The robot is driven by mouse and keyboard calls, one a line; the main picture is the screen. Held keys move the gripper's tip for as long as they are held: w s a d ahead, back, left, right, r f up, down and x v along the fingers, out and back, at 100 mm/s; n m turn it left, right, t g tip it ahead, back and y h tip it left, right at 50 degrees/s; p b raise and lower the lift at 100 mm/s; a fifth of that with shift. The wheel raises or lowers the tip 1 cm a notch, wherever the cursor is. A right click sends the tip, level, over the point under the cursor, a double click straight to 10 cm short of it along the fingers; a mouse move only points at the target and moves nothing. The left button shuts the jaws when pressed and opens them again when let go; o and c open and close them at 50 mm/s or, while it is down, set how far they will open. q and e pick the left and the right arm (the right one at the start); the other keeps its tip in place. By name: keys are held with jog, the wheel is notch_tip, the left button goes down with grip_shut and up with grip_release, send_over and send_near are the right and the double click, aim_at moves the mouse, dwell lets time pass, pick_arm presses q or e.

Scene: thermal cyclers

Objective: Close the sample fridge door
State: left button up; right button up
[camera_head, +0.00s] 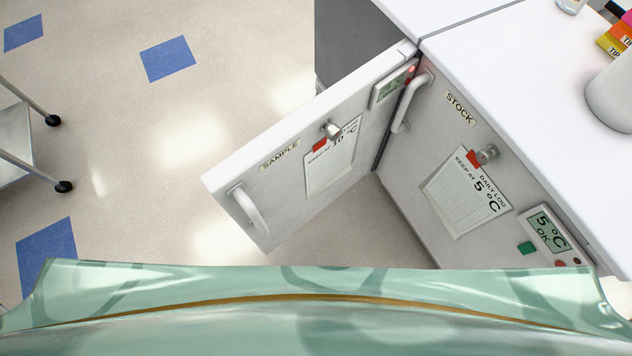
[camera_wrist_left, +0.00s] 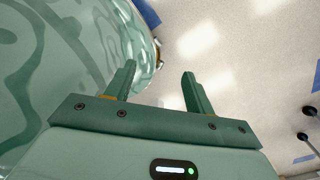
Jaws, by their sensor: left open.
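The sample fridge door (camera_head: 290,165), labelled SAMPLE, stands wide open in the head view and swings out to the left from its hinge beside the stock fridge. Its handle (camera_head: 248,211) is near the free lower-left end. A 10 °C paper log and a small display are on its face. The fridge's inside is mostly hidden behind the door. My left gripper (camera_wrist_left: 160,82) shows in the left wrist view, open and empty above bare floor, with its fingers apart. It does not show in the head view. My right gripper is in neither view.
The closed stock fridge door (camera_head: 430,185) is to the right, below a white countertop (camera_head: 510,70). A wheeled cart (camera_head: 22,140) stands at the left edge. Speckled floor (camera_head: 120,180) is clear between cart and door. My green body fills the bottom.

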pick_arm(q)
jog(key=shift+s, duration=0.3)
